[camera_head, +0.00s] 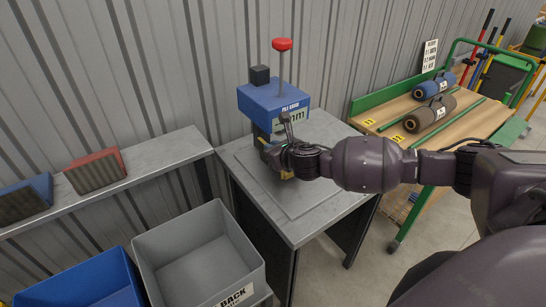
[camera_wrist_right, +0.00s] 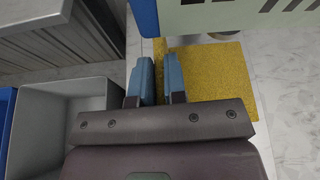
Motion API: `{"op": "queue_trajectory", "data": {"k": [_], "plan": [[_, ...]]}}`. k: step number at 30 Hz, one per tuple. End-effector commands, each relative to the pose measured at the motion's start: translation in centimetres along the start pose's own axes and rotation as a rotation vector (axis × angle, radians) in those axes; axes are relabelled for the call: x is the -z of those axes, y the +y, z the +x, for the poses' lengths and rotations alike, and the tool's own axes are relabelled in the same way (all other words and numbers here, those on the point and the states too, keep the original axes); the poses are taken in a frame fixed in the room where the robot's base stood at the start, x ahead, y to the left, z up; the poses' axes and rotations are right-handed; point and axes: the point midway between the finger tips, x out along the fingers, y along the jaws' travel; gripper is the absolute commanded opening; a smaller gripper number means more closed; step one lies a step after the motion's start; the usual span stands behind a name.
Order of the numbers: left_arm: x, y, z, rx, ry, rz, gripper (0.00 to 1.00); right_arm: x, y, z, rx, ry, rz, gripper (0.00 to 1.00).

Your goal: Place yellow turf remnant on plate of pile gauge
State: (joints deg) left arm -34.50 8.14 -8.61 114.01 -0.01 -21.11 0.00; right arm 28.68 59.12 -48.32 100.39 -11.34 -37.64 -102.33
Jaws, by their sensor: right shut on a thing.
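The blue pile gauge (camera_head: 272,103) with a red-knobbed lever stands on a grey metal table against the wall. A flat grey plate (camera_head: 296,204) lies at its foot. My right gripper (camera_head: 272,156) is low in front of the gauge, over the plate. In the wrist view its two blue fingers (camera_wrist_right: 160,82) are shut on the yellow turf remnant (camera_wrist_right: 222,80), whose yellow shows between and to the right of them. The remnant reaches under the gauge's head. I cannot tell whether it touches the plate. In the head view the gripper hides most of it. My left gripper is out of view.
A grey bin (camera_head: 200,255) and a blue bin (camera_head: 88,285) stand at the lower left. A shelf (camera_head: 150,158) holds a red block (camera_head: 96,171) and a blue block (camera_head: 24,198). A green-framed cart (camera_head: 400,118) with turf rolls stands at the right.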

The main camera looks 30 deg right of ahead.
Motion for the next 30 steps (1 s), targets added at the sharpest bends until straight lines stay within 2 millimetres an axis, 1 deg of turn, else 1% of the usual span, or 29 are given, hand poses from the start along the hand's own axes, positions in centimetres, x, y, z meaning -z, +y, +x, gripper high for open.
{"op": "queue_trajectory", "data": {"k": [1,4,16,17,21,22,30], "plan": [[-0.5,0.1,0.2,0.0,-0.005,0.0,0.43,1.5,0.2,0.4,-0.002,0.01,0.004,0.0],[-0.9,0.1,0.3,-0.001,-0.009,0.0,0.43,2.5,0.3,0.8,0.0,0.007,0.002,0.0],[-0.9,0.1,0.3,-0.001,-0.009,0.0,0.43,2.8,0.3,1.0,-0.001,0.004,0.0,0.0],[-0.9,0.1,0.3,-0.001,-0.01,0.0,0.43,2.8,0.3,1.0,-0.001,0.004,0.0,0.14],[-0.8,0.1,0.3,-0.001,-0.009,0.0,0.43,2.8,0.3,1.0,-0.001,0.004,0.001,0.35],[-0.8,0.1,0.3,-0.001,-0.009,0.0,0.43,2.8,0.3,1.0,-0.001,0.004,0.001,0.38],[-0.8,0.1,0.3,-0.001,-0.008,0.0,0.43,2.7,0.3,0.9,-0.001,0.004,0.001,0.38]]}}
